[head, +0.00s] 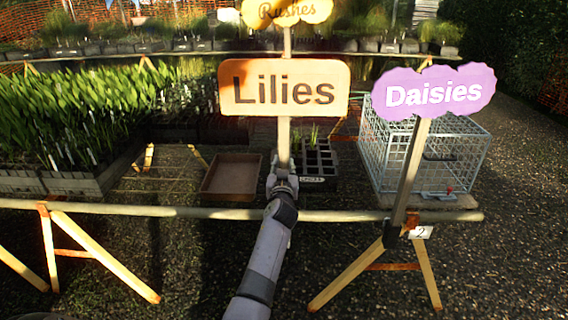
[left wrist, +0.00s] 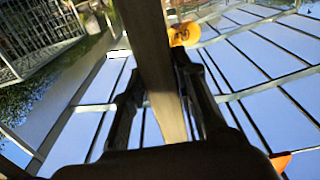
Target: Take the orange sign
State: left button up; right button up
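The orange sign (head: 285,88) reads "Lilies" and stands upright on a pale wooden post in the middle of the head view. My left gripper (head: 283,168) is at the lower part of this post, below the board. In the left wrist view the post (left wrist: 155,70) runs between the two fingers of my left gripper (left wrist: 158,80), which appear to touch it on both sides. My right gripper is in neither view.
A purple "Daisies" sign (head: 433,92) stands at right before a wire crate (head: 470,160). A yellow "Rushes" sign (head: 287,12) is behind.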

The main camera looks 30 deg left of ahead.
aim_at(284, 127)
pick_arm(q)
jog(key=c, duration=0.3)
grip_shut()
jog(key=shift+w+r+p, duration=0.1)
jog(key=shift+r+p, duration=0.55)
jog(key=shift+r, duration=0.2)
jog(key=shift+r+p, duration=4.35)
jog(key=shift+r, duration=1.15)
